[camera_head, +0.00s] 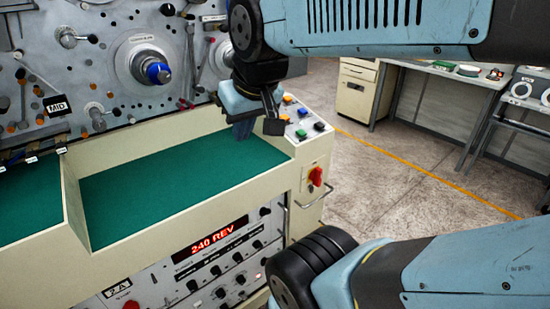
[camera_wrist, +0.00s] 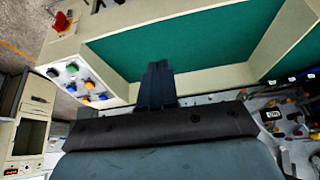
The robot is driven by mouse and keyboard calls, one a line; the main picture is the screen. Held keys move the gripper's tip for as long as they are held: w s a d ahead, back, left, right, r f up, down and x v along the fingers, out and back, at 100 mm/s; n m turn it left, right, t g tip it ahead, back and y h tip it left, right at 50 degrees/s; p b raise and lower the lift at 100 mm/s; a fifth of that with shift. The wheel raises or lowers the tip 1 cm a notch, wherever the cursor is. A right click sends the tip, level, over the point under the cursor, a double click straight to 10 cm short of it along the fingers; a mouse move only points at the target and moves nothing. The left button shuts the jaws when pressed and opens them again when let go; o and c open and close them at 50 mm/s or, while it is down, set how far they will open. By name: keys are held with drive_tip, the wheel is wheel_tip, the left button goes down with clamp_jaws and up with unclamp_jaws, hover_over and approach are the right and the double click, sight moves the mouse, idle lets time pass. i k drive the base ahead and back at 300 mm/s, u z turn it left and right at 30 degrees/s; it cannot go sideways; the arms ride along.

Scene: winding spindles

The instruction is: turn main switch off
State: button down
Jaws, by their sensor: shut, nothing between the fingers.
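The main switch (camera_head: 316,177) is a red rotary handle on a yellowish plate, on the end face of the cream machine body, right of the green tray. It also shows in the wrist view (camera_wrist: 61,21) at the upper left, beyond the button panel. Its exact handle angle is hard to tell. My gripper (camera_head: 242,131) is shut and empty. It points down over the right end of the green tray, behind and to the left of the switch and apart from it. In the wrist view the closed fingers (camera_wrist: 158,82) point toward the green surface.
A panel of coloured buttons (camera_head: 297,118) sits just above the switch, beside my gripper. A metal handle (camera_head: 314,196) is below the switch. A red display reading 240 REV (camera_head: 212,238) is on the front. The floor (camera_head: 400,180) to the right is open, with a workbench (camera_head: 440,69) beyond.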

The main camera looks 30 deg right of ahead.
sight(315, 175)
drive_tip(key=u, duration=1.3)
drive_tip(key=i, duration=0.1)
drive_tip(key=z, duration=2.75)
drive_tip(key=k, duration=1.15)
drive_tip(key=u, duration=0.85)
drive_tip(key=i, duration=1)
